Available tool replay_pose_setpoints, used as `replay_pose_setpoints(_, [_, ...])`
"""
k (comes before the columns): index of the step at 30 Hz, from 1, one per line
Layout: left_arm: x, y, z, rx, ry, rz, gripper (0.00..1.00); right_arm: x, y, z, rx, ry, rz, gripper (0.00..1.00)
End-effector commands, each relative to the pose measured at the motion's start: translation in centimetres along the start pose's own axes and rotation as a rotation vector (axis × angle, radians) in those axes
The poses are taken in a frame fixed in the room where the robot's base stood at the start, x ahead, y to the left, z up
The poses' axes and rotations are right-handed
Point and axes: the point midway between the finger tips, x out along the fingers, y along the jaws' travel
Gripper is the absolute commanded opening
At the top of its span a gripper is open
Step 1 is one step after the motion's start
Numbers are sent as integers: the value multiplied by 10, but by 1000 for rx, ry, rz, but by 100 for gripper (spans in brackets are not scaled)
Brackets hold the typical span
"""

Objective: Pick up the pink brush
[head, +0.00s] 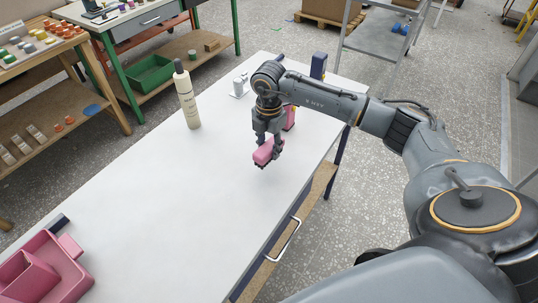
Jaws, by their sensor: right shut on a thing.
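The pink brush (263,153) is in my right gripper (268,146), over the right part of the white table. The gripper points down and its fingers are shut on the brush. The brush has a dark underside. It looks a little above the table top, but I cannot tell the gap exactly. Another pink object (290,118) stands just behind the gripper, partly hidden by it. My left gripper is not in view.
A cream bottle with a black cap (187,98) stands left of the gripper. A small white-grey item (240,86) and a dark blue block (319,66) stand at the far end. Pink bins (66,273) sit at the lower left. The middle of the white table (160,190) is clear.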

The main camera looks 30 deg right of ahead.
Motion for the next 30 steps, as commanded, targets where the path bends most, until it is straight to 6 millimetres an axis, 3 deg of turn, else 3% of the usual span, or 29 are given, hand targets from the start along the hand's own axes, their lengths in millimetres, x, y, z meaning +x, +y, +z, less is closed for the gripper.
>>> replay_pose_setpoints(7, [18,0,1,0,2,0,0,-54,-32,-37,-8,-3,3,4])
replay_pose_setpoints(18, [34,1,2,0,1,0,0,-84,-79,-91,-5,0,-1,4])
replay_pose_setpoints(30, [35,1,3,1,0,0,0,-92,-89,-102,-1,0,-3,4])
